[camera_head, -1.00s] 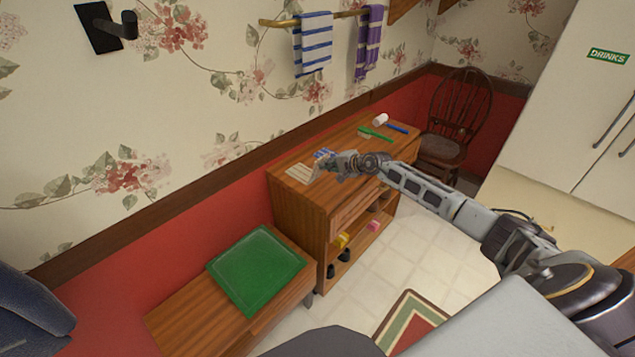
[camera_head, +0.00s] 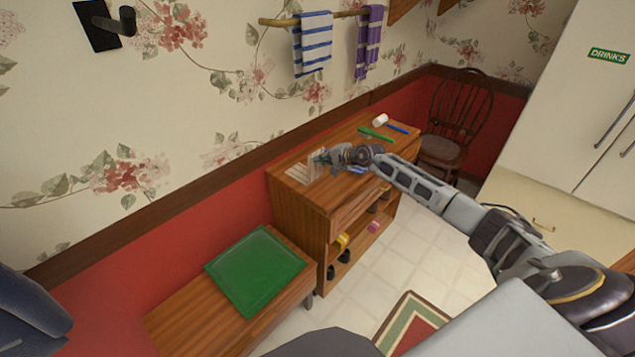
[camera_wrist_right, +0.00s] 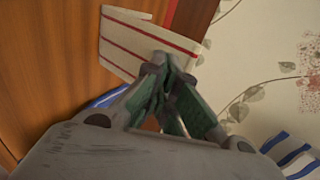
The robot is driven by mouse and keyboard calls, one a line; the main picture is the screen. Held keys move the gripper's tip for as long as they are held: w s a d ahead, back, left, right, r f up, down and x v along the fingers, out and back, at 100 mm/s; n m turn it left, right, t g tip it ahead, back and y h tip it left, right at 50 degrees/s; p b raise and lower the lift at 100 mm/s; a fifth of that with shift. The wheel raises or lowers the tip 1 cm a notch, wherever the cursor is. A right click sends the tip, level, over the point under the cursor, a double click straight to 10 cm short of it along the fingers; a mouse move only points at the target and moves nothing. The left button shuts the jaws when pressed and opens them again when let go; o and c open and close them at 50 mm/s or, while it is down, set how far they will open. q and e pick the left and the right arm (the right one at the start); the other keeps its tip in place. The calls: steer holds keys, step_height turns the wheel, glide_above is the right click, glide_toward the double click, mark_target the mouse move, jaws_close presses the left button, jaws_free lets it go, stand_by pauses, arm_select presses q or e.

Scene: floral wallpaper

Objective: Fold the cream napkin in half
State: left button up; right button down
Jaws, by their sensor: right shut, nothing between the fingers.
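The cream napkin (camera_head: 299,174) lies at the left end of the wooden cabinet top. In the right wrist view the napkin (camera_wrist_right: 125,42) shows thin red stripes. A pale part of it appears to stand up beside my right gripper (camera_head: 320,158); whether it is folded I cannot tell. The right gripper (camera_wrist_right: 168,72) is shut and empty, its fingertips at the napkin's edge in the wrist view, covering a corner of it. Whether they touch it is unclear. My left gripper is not in view.
A blue cloth (camera_head: 357,169) lies partly under my right gripper. A green pen-like item (camera_head: 375,134), a blue one (camera_head: 397,128) and a white roll-like item (camera_head: 380,120) lie farther right on the cabinet top (camera_head: 283,187). The floral wall (camera_head: 225,120) rises close behind.

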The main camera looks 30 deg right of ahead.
mark_target(317, 153)
steer(key=shift+w+a+b, duration=0.25)
steer(key=shift+w+b, duration=0.3)
steer(key=shift+w, duration=0.1)
steer(key=shift+w+a+b, duration=0.25)
steer(key=shift+w+b, duration=0.25)
steer(key=shift+w, duration=0.1)
steer(key=shift+w+a+b, duration=0.25)
steer(key=shift+w+b, duration=0.3)
steer(key=shift+w, duration=0.1)
steer(key=shift+w+a, duration=0.1)
steer(key=shift+w, duration=0.2)
steer(key=shift+r, duration=0.1)
steer(key=shift+r+b+x, duration=0.15)
steer(key=shift+b+x, duration=0.85)
steer(key=shift+b, duration=0.25)
steer(key=shift+r+b+x, duration=0.15)
steer(key=shift+b+x, duration=0.8)
steer(key=shift+b, duration=0.25)
steer(key=shift+w+r, duration=0.1)
